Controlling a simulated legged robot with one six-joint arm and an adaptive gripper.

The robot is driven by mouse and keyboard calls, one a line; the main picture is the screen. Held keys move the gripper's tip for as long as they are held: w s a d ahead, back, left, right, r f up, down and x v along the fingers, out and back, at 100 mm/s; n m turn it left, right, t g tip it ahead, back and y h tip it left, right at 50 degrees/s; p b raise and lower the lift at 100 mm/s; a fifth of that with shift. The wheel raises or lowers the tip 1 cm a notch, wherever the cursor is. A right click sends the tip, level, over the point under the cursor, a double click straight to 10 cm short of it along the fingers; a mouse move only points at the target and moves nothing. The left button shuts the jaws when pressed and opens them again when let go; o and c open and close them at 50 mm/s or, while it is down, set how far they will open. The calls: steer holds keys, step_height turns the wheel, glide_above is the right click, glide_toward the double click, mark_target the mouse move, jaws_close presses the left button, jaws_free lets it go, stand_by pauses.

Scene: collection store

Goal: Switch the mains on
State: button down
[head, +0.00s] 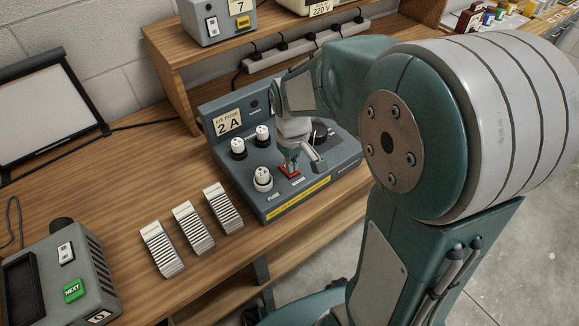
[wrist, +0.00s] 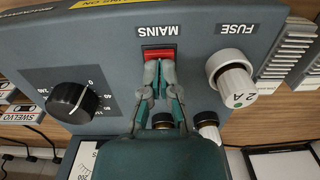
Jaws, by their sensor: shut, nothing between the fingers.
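The red MAINS switch (wrist: 159,54) is on the sloped face of a grey unit (wrist: 198,22), under its MAINS label. In the head view the red switch (head: 289,173) shows just below my gripper (head: 291,160). In the wrist view my gripper (wrist: 159,68) has its fingertips together and empty, at the switch's lower edge and overlapping it slightly. I cannot tell whether they touch it, or which way the rocker is set. The fuse holder (wrist: 236,85) marked 2 A, under FUSE, stands right of the switch. A black dial (wrist: 73,97) is to the left.
Two more white-capped holders (head: 238,146) stand on the unit's face. Several ribbed white stacks (head: 188,224) lie left of it. A grey box (head: 76,279) with a green NEXT button is at lower left. A wooden shelf (head: 172,62) rises behind, with a power strip beneath.

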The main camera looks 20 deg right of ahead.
steer(key=shift+f, duration=0.45)
steer(key=shift+r, duration=3.55)
steer(key=shift+s+r, duration=0.2)
steer(key=s+r+m+t, duration=0.1)
steer(key=s+r+t, duration=0.1)
steer(key=s, duration=0.5)
steer(key=s+r+m+t, duration=0.2)
steer(key=s+r+t, duration=0.1)
steer(key=s, duration=0.3)
steer(key=shift+s+r+m+t, duration=0.3)
steer(key=shift+s+r, duration=0.05)
steer(key=shift+r, duration=0.55)
